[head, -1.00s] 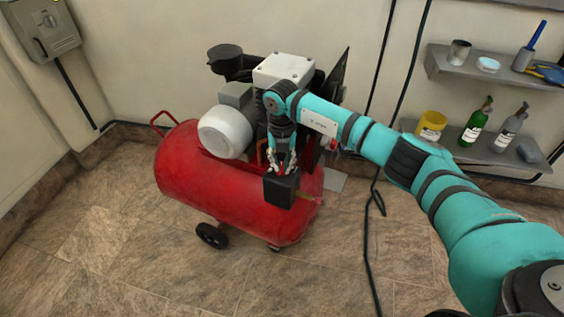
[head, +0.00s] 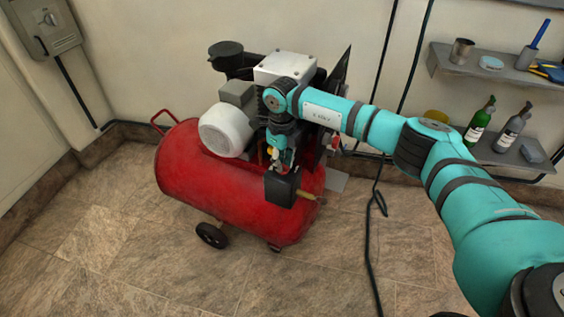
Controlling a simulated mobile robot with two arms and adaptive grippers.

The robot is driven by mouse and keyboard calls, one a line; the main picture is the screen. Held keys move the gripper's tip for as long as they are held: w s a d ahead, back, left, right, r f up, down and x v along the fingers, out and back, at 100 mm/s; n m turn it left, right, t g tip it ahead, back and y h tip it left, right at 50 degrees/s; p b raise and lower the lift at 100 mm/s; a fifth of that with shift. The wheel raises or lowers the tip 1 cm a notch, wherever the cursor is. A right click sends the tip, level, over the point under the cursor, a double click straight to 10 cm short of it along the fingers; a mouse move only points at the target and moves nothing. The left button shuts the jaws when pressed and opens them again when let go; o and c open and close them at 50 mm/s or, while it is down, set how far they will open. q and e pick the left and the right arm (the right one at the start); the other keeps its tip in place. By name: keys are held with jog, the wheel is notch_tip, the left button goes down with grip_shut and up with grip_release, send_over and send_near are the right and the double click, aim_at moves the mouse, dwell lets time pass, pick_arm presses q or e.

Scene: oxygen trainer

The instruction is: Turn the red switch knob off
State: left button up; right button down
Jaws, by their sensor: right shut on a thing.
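The red switch knob sits on top of the black switch box (head: 283,188) at the front of the red air compressor (head: 205,185). My right gripper (head: 279,166) points down onto the top of this box and is shut on the knob. The fingers hide nearly all of the knob, so its turned position cannot be read. My left gripper is not in view.
The compressor's white motor (head: 225,131) and grey-topped pump (head: 285,69) stand close behind my right gripper. Wall shelves (head: 480,70) with bottles and tools are at the right. A black cable (head: 367,235) runs down to the floor. The tiled floor in front is clear.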

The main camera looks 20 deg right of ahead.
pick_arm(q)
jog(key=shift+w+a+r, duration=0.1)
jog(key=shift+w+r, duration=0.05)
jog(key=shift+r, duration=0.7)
pick_arm(e)
jog(key=shift+n, duration=1.1)
jog(key=c, duration=1.4)
grip_release()
jog(key=shift+o, duration=0.2)
jog(key=shift+r, duration=0.15)
notch_tip(320, 180, up, 12)
jog(key=shift+a, duration=0.1)
